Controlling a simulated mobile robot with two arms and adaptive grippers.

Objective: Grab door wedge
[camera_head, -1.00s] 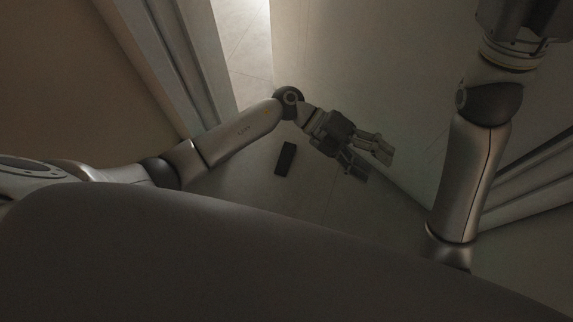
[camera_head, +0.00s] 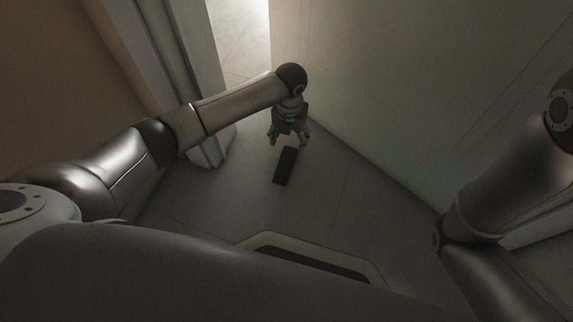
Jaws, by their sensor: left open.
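The door wedge (camera_head: 286,167) is a small dark block lying on the tiled floor near the foot of the door. My left gripper (camera_head: 290,142) points down at the wedge's far end with its fingers spread. It is open and holds nothing. Whether the fingers touch the wedge or hover above it I cannot tell. My right arm comes in at the right edge, and its gripper is out of the picture.
The door (camera_head: 400,90) stands close behind and to the right of the wedge. A door frame (camera_head: 175,70) rises at the left, with a bright gap between them. The floor (camera_head: 340,200) around the wedge is clear.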

